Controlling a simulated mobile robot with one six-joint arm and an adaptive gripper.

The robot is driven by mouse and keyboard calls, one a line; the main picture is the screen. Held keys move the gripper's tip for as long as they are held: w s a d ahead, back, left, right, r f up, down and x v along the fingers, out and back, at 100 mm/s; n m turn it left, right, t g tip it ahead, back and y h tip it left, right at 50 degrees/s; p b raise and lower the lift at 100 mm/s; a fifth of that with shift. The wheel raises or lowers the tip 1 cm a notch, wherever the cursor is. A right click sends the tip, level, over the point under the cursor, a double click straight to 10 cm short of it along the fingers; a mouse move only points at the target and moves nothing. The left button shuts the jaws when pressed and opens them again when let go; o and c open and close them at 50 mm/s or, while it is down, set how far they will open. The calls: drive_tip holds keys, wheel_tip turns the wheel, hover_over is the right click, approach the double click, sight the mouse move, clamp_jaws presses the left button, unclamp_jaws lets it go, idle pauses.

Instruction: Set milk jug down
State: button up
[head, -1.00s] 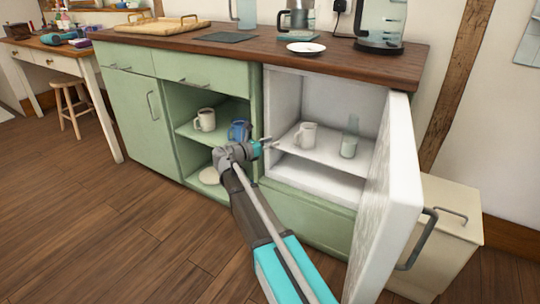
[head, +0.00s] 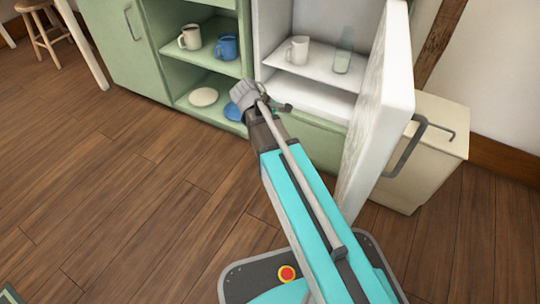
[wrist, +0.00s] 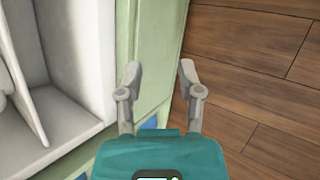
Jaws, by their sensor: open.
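A white jug (head: 297,50) with a handle stands upright on the shelf of the open white fridge compartment; it looks like the milk jug. A pale edge of something white, perhaps the jug, shows at the far left in the wrist view. My gripper (head: 284,106) is in front of the cabinet, below and apart from the jug. In the wrist view my gripper (wrist: 160,72) has its fingers spread with nothing between them. The fridge shelf (head: 318,68) holds the jug's base.
A clear glass vessel (head: 342,62) stands right of the jug. The open fridge door (head: 378,115) blocks the right side. A white mug (head: 190,37), blue mug (head: 227,46), pale plate (head: 203,97) and blue dish (head: 233,112) sit in the green cabinet.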

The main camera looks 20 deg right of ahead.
drive_tip(key=s+a+f+m+y, duration=0.2)
drive_tip(key=s+a+m+y, duration=0.1)
drive_tip(key=s+m+y, duration=0.1)
drive_tip(key=s+a+f+m+g+y, duration=0.1)
drive_tip(key=s+a+f+m+y, duration=0.1)
drive_tip(key=s, duration=0.6)
drive_tip(key=a+m+y, duration=0.1)
drive_tip(key=a+m, duration=0.1)
drive_tip(key=m, duration=0.1)
drive_tip(key=shift+f+m+g+y, duration=0.15)
drive_tip(key=shift+m+g+y, duration=0.15)
drive_tip(key=shift+m+y, duration=0.1)
drive_tip(key=shift+s, duration=0.1)
